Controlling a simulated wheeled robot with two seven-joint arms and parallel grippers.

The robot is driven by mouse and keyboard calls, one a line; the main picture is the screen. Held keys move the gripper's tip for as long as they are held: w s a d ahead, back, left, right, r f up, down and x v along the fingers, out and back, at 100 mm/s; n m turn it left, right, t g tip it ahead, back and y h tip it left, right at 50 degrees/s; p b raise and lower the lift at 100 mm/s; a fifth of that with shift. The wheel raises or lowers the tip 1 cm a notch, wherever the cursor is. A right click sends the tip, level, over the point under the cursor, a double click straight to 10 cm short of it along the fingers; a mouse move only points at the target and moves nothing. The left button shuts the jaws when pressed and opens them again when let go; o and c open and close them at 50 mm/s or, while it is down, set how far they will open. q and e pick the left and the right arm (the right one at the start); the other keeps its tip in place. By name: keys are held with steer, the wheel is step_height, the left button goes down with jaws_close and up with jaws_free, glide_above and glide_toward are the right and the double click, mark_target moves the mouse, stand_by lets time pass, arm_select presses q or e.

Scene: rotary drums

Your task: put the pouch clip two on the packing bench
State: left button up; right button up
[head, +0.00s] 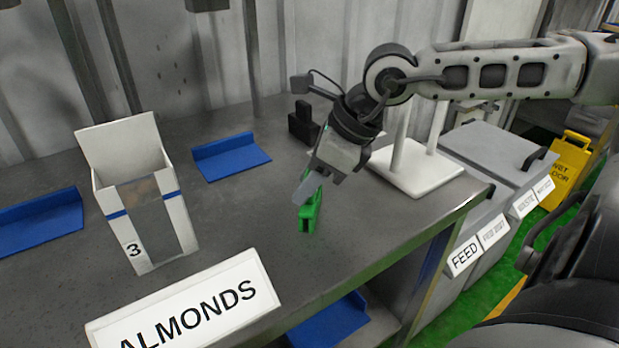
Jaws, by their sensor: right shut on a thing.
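A green pouch clip (311,210) is at my right gripper's fingertips, low over or touching the grey bench top (240,235); I cannot tell which. My right gripper (309,187) points down and is shut on the clip, with its upper part hidden by the fingers. My right arm comes in from the right. No number shows on the clip. My left gripper is not in the head view.
A white open box marked 3 (135,195) stands at left. An ALMONDS sign (195,308) is at the front edge. Blue trays (231,157) lie behind and at left. A white stand (415,170) and black block (303,124) are behind the gripper. FEED bins (485,210) stand right of the bench.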

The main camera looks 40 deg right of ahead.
steer(key=shift+f+b, duration=0.3)
steer(key=shift+b, duration=0.15)
steer(key=o, duration=1)
steer(key=shift+r, duration=0.15)
steer(key=shift+c, duration=0.2)
steer(key=shift+r+p, duration=0.35)
steer(key=shift+p, duration=0.2)
steer(key=shift+v, duration=0.85)
steer(key=v, duration=1)
